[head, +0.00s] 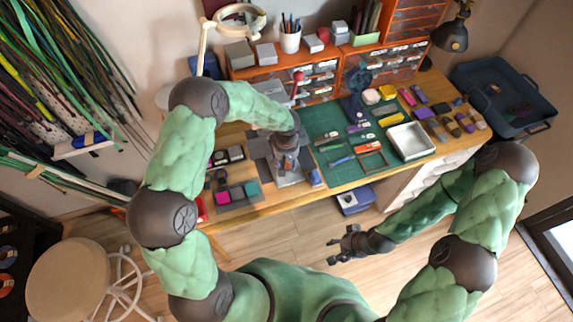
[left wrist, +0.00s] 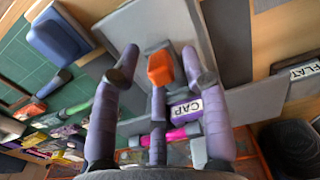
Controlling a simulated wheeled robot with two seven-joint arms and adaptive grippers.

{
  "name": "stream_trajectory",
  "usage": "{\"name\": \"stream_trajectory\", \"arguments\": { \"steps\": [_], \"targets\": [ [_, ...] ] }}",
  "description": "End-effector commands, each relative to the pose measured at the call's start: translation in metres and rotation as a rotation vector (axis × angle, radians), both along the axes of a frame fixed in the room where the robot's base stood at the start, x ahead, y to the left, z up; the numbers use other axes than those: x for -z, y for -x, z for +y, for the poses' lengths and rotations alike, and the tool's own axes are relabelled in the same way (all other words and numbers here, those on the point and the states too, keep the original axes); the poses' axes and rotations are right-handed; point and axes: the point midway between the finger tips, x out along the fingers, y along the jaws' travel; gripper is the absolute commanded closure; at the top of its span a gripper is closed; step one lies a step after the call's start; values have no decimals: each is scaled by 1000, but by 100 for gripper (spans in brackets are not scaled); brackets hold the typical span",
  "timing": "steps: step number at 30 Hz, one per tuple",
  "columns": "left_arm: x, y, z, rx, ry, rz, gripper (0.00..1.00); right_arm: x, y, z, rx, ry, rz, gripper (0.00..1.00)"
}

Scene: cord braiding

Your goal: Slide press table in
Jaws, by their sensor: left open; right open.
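The press table looks like a grey slab (head: 261,146) on the bench, partly hidden under my left forearm. In the left wrist view a grey plate (left wrist: 218,70) fills the upper middle. An orange block (left wrist: 160,68) shows between the fingers of my left gripper (left wrist: 160,62), which are spread apart; I cannot tell whether they touch it. In the head view my left gripper (head: 286,165) points down over the slab, its fingertips hard to make out. A red-knobbed lever (head: 298,76) stands behind it. My right gripper (head: 345,243) is open and empty, in front of the bench.
A green cutting mat (head: 335,120) with small tools lies right of the slab, with a white tray (head: 406,141) on it. A grey tray of coloured blocks (head: 237,196) sits at front left. In the wrist view, labels CAP (left wrist: 186,108) and FLAT (left wrist: 303,72) show.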

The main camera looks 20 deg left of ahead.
Motion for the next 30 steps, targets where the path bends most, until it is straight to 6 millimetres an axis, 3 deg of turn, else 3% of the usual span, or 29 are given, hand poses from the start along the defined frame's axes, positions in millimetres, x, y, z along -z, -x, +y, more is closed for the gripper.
{"name": "stream_trajectory", "arguments": {
  "steps": [12, 17, 18, 23, 30],
  "targets": [
    [9, 0, 0, 1, 0, 0, 55, 1, 0, 0, 0, 0, 0, 47],
    [8, 0, 0, 1, 1, 1, 97, 1, 0, 0, 0, 0, 0, 47],
    [9, 1, 0, 1, 0, 1, 100, 1, 0, 0, 0, 0, 0, 47],
    [9, 0, 1, 0, -1, 2, 100, 2, 0, 0, 0, 0, 0, 47],
    [10, -26, 19, -2, -2, 3, 100, 8, 0, 0, 0, 0, 0, 47]
  ]
}}
